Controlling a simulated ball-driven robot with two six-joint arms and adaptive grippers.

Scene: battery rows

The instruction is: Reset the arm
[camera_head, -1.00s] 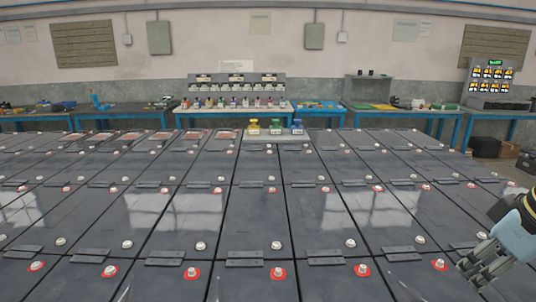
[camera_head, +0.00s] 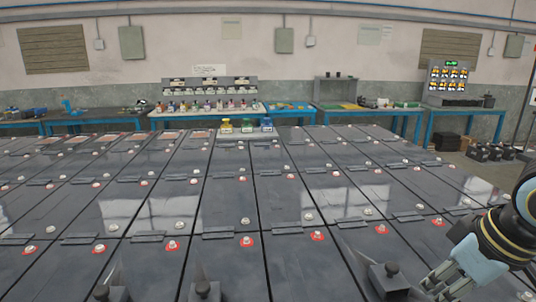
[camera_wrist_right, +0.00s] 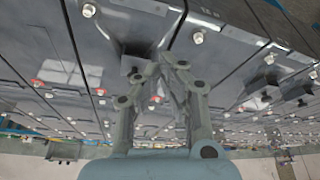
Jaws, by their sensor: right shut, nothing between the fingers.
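My right gripper (camera_head: 436,286) is at the lower right of the head view, on a pale blue wrist with dark and yellow bands. It is above the dark grey battery rows (camera_head: 228,200). In the right wrist view the gripper's fingers (camera_wrist_right: 160,72) come together, with nothing held between them. The grey battery tops also show behind them. My left gripper is not in view.
Dark posts with knobs (camera_head: 391,271) stand at the near edge, close to the right gripper. White and red-ringed terminals dot the batteries. Blue-legged benches (camera_head: 368,112) line the wall.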

